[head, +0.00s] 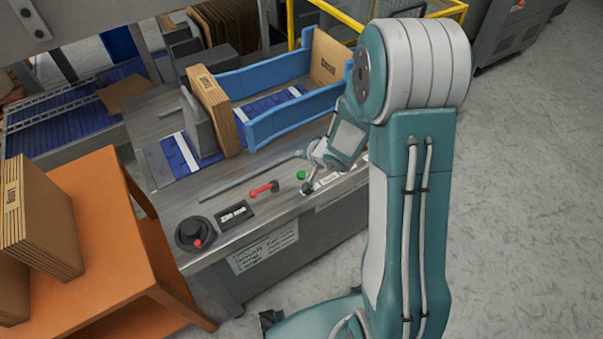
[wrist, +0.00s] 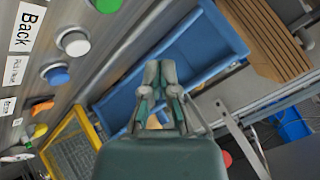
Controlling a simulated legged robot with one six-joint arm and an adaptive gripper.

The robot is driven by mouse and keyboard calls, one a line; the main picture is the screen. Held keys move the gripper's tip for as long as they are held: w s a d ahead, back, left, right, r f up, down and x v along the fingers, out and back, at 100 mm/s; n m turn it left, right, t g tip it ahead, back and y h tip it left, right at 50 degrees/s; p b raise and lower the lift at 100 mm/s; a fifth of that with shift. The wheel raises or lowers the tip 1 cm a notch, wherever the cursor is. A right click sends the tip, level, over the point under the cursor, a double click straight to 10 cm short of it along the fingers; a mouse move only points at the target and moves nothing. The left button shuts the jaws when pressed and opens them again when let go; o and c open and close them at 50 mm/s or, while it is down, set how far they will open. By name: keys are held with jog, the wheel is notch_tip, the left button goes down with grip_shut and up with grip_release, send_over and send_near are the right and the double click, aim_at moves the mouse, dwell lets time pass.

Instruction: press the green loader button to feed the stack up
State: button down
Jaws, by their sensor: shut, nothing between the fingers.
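The green button (head: 302,175) sits on the grey metal panel of the case packer, to the right of a red-handled lever, in the head view. My gripper (head: 307,187) is shut and empty. It points down, and its tip appears close beside the green button; I cannot tell whether they touch. In the wrist view my gripper's closed fingers (wrist: 160,72) fill the middle.
The red lever (head: 265,188), a small display (head: 234,212) and a black knob (head: 196,232) line the panel. A blue-sided loader (head: 262,72) holds upright cardboard (head: 210,105). An orange table (head: 105,215) stands at left. White (wrist: 73,41) and blue (wrist: 55,74) buttons also show.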

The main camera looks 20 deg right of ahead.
aim_at(302, 175)
jog(key=shift+f, duration=3.05)
jog(key=shift+f, duration=0.35)
